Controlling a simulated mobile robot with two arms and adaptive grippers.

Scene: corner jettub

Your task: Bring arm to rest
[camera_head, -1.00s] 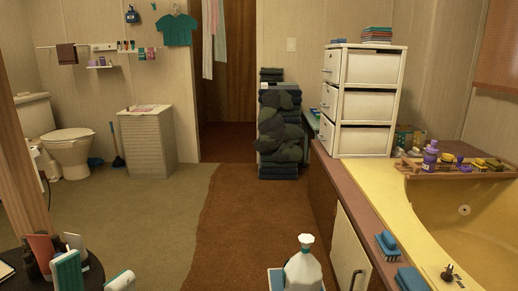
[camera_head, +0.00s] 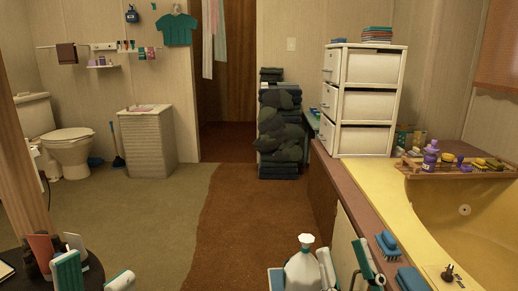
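My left gripper (camera_head: 96,266) shows at the bottom left, with its two white and teal fingers spread apart. It is open with nothing between the fingers, in front of a dark round table (camera_head: 92,270). My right gripper (camera_head: 344,251) shows at the bottom centre right, its white and teal fingers apart and empty. It is open beside a white jug (camera_head: 303,270) and in front of the tub's cabinet side. Most of both arms is out of view.
A white drawer unit (camera_head: 366,100) stands behind. Several small items stand on the round table. The brown carpet (camera_head: 245,225) ahead is clear.

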